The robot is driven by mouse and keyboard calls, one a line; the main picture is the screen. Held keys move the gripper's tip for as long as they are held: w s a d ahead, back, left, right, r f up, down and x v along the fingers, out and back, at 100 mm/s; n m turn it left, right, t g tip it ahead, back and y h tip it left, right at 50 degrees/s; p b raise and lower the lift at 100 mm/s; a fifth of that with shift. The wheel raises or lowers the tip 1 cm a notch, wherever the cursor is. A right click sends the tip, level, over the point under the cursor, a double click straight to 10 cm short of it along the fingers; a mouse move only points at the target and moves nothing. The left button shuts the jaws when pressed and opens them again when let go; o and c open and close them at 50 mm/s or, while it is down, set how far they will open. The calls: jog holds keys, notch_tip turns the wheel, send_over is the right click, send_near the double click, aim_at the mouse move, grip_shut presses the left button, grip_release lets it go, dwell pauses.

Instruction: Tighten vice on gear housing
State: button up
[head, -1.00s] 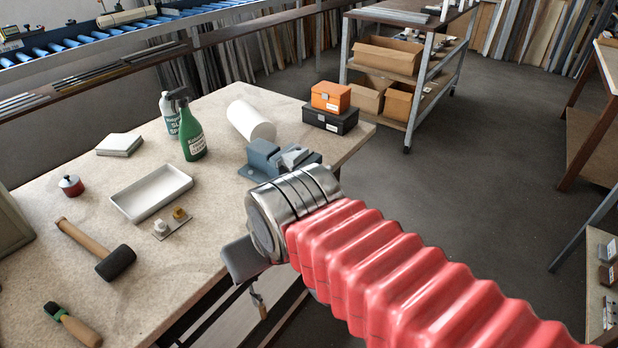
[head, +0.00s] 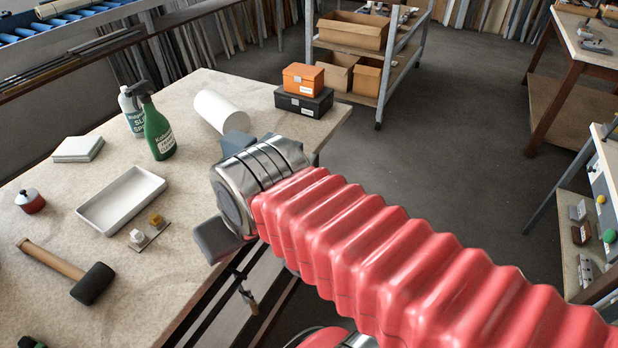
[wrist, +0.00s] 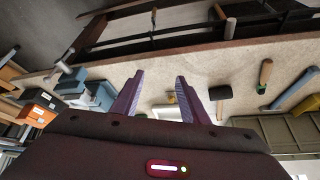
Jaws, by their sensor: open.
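The blue-grey vice (head: 237,143) stands near the right edge of the workbench. My wrist hides most of it in the head view. In the wrist view the blue-grey vice body (wrist: 100,94) is at the left, with a light grey rod-like part beside it. I cannot clearly make out a gear housing, and I cannot tell what is between the jaws. My gripper (wrist: 159,76) is open and empty, its two purple fingers apart over the pale bench top (wrist: 230,62). The vice is to the left of the fingers, not between them.
On the bench are a white tray (head: 120,201), a mallet (head: 70,272), a green spray bottle (head: 157,128), a white roll (head: 221,112) and an orange box (head: 303,77) on a black box (head: 303,103). A shelf trolley (head: 385,65) stands behind. The floor right of the bench is clear.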

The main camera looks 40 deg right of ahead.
jog(key=w+d+f+m+g+y, duration=0.2)
jog(key=w+d+f+m+y, duration=0.4)
jog(key=d+f+m+y, duration=0.7)
jog(key=s+d+f+m+t+h, duration=0.1)
jog(key=d+f+m+t+h, duration=0.1)
jog(key=d+m+t, duration=0.4)
jog(key=s+d+f+m+t+h, duration=0.1)
jog(key=d+m+t+h, duration=0.4)
jog(key=d+m, duration=0.7)
jog(key=d+f+t, duration=0.1)
jog(key=d+t, duration=0.1)
jog(key=d, duration=0.3)
jog(key=shift+s+d, duration=0.2)
jog(key=shift+s, duration=0.2)
jog(key=x, duration=1.3)
jog(key=shift+w+a+r, duration=0.15)
jog(key=shift+w, duration=0.25)
